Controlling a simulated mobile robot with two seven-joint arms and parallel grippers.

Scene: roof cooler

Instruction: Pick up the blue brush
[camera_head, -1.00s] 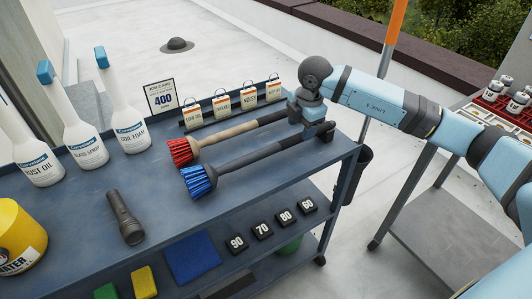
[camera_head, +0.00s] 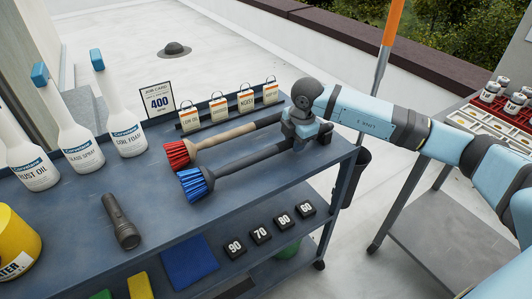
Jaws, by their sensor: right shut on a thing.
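The blue brush (camera_head: 194,184) lies on the top of the blue-grey cart, its blue bristles to the left and its dark handle running right. My right gripper (camera_head: 306,134) is at the handle's right end and is shut on it; the fingertips are mostly hidden by the wrist. The bristle head looks close to the cart top, and I cannot tell whether it is lifted. A red brush (camera_head: 178,153) with a light wooden handle lies just behind, its handle end close to my gripper. My left gripper is not in view.
Spray bottles (camera_head: 70,130) stand at the left, with a flashlight (camera_head: 121,222) in front. A job card (camera_head: 157,100) and a rack of tags (camera_head: 228,108) are behind the brushes. Black number blocks (camera_head: 260,234) sit on the lower shelf. An orange pole (camera_head: 390,40) rises behind my right arm.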

